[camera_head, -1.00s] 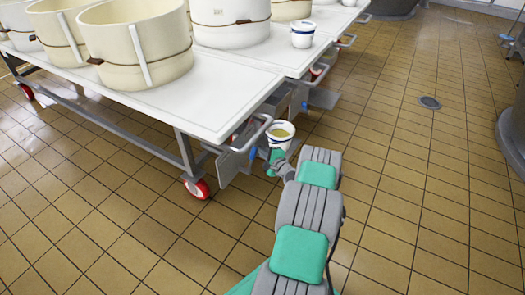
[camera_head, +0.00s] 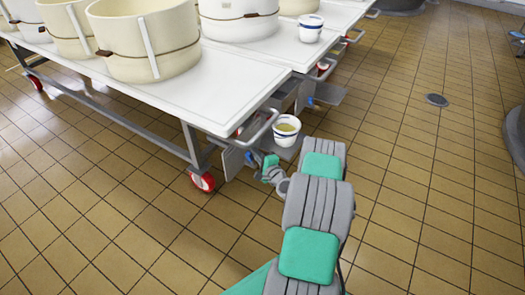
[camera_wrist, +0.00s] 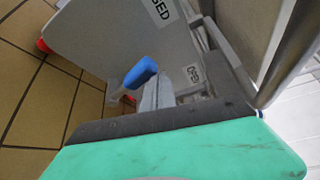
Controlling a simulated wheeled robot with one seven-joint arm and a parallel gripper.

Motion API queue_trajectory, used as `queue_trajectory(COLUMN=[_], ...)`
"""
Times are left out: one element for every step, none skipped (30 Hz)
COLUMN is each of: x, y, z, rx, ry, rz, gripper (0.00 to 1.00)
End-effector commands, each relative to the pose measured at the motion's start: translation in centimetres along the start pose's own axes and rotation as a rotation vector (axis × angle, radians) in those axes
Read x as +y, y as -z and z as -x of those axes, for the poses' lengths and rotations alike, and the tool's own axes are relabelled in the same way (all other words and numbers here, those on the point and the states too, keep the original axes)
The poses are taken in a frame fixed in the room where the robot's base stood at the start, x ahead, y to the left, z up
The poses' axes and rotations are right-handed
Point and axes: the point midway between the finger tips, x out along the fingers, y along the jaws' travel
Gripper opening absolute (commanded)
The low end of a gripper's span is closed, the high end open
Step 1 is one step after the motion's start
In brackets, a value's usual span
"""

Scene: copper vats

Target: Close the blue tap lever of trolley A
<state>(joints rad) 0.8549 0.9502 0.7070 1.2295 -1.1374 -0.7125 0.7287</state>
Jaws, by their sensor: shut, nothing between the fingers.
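The blue tap lever (camera_wrist: 140,73) shows in the wrist view just beyond my fingers, against a grey plate (camera_wrist: 105,40). It is slanted, between a partly cut-off label ending "SED" (camera_wrist: 160,10) and a label that seems to read "OPEN" (camera_wrist: 193,74). In the head view the lever is a small blue patch (camera_head: 249,158) below the near trolley's end. My gripper (camera_head: 270,163) is shut and empty, just right of it. Which trolley is A is not readable.
A white bucket (camera_head: 286,125) with yellowish liquid stands beside my gripper on a low grey shelf. A metal handle (camera_head: 262,126) juts from the trolley top (camera_head: 225,95), which holds large cream vats (camera_head: 145,40). A red wheel (camera_head: 203,181) stands below. The tiled floor at right is open.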

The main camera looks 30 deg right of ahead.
Motion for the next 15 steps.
queue_trajectory(x=[0.4, 0.5, 0.7, 0.8, 1.0, 1.2, 1.3, 1.4, 1.6, 1.7, 1.8, 1.9, 2.0, 2.1, 2.2], y=[-0.5, -0.7, -1.0, -1.2, -1.4, -1.6, -1.7, -1.9, -2.0, -2.2, -2.3, -2.4, -2.5, -2.6, -2.8], z=[0.1, 0.1, 0.2, 0.2, 0.2, 0.3, 0.4, 0.4, 0.5, 0.5, 0.5, 0.6, 0.6, 0.7, 0.7], rx=[-0.002, -0.001, -0.001, -0.001, -0.001, -0.001, -0.001, 0.000, 0.000, 0.000, 0.000, 0.000, 0.000, -0.001, -0.001], ry=[-0.002, -0.002, -0.002, -0.002, -0.002, -0.002, -0.001, -0.001, 0.000, 0.000, 0.000, 0.000, -0.001, -0.001, -0.001], rz=[-0.001, -0.001, -0.001, 0.000, 0.000, -0.001, -0.001, -0.001, -0.001, -0.001, -0.001, -0.001, -0.001, -0.001, -0.001], gripper=[0.00, 0.00, 0.00, 0.00, 0.00, 0.00, 0.00, 0.00, 0.00, 0.00, 0.00, 0.00, 0.00, 0.00, 0.00])
